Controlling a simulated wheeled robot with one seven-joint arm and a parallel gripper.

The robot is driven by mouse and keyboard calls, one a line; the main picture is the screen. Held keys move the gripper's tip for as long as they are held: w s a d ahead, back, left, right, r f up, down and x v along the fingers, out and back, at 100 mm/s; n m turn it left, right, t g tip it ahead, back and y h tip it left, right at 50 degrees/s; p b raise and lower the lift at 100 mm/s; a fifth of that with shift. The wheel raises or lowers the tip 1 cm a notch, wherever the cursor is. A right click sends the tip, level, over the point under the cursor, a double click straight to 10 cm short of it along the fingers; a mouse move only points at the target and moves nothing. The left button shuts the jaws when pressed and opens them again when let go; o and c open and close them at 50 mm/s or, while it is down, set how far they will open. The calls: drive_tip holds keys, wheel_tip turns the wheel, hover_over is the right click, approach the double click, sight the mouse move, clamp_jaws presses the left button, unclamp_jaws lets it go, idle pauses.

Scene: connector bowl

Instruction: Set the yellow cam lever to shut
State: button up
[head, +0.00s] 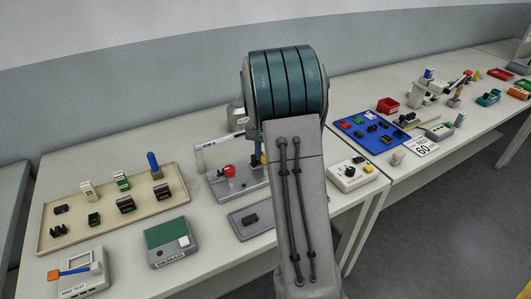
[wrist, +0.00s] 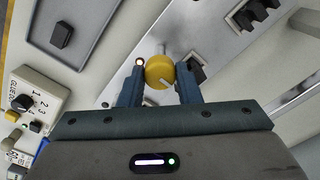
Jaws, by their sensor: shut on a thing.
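The yellow cam lever (wrist: 159,71) shows in the wrist view as a round yellow knob with a pale mark on its face and a grey rod behind it. It stands over a grey metal plate (wrist: 215,25). My gripper (wrist: 160,78) has one finger on each side of the knob and is shut on it. In the head view, my arm hides the gripper and most of the lever; a small yellow part (head: 263,158) shows at the arm's left edge, beside the fixture with a red knob (head: 229,171). The lever's exact angle is hard to tell.
A grey tray with a black block (wrist: 62,35) lies left of my gripper in the wrist view, with a numbered dial box (wrist: 38,98) below it. In the head view, a green-topped box (head: 168,235), a beige tray (head: 150,207) and a blue tray (head: 373,146) stand on the tables.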

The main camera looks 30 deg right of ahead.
idle(0.4)
drive_tip(key=o, duration=1)
drive_tip(key=shift+c, duration=0.2)
wheel_tip(320, 180, up, 14)
